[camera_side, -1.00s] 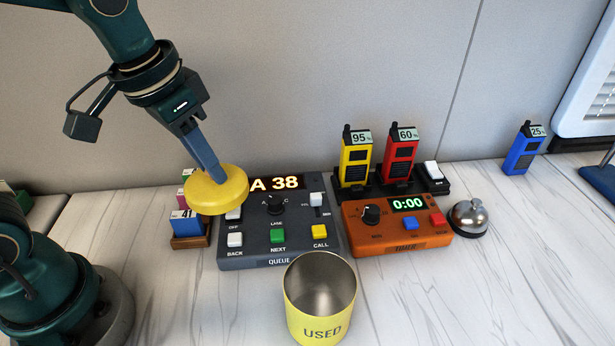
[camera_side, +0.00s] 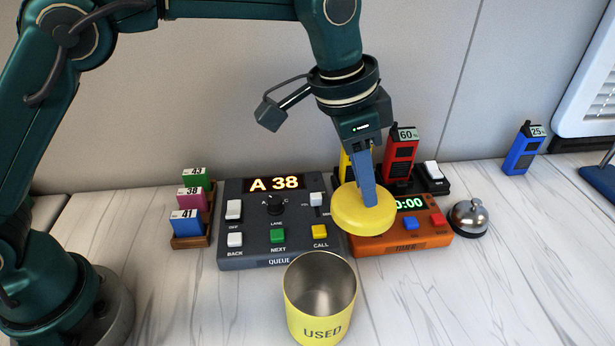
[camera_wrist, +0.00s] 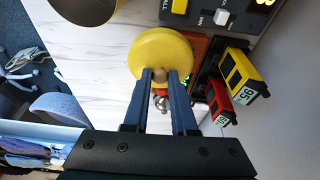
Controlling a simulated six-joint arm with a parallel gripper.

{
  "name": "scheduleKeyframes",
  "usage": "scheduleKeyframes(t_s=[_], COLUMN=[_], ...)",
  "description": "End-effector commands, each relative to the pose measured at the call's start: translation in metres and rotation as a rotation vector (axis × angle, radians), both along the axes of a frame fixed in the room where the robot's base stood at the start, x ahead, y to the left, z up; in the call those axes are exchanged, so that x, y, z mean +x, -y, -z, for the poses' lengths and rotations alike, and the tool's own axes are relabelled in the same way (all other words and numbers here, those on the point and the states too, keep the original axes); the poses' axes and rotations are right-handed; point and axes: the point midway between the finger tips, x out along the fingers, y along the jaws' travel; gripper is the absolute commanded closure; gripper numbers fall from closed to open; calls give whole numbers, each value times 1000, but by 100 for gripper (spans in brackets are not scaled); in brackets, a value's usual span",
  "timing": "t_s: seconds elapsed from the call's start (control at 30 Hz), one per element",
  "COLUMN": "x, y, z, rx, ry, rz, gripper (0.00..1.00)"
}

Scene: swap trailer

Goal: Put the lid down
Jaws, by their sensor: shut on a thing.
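My gripper (camera_side: 368,194) is shut on the round yellow lid (camera_side: 352,212) and holds it in the air. In the side view the lid covers the left part of the orange timer. In the wrist view the lid (camera_wrist: 158,50) shows beyond the fingers, which close on its small knob (camera_wrist: 159,75). The yellow can (camera_side: 320,308) marked USED stands upright and open at the front, left of and nearer than the lid. It looks empty where I can see inside.
The grey queue panel (camera_side: 232,187) stands behind the can. The orange timer (camera_side: 440,240), a silver bell (camera_side: 469,217), and yellow and red radios (camera_side: 399,157) in a charger are at right. A blue radio (camera_side: 523,150) stands farther right. A card rack (camera_side: 190,241) is at left. The front right table (camera_side: 480,300) is clear.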

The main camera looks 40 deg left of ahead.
Motion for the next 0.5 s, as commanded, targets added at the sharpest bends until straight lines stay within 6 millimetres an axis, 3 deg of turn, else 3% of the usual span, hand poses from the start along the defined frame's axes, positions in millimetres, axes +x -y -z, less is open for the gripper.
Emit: scheduleKeyframes(t_s=[0.17, 0.5], x=[-6, -29], y=[11, 78], z=[10, 53], rx=[-1, 0], ry=[1, 0], rz=[16, 21], gripper=[100, 100])
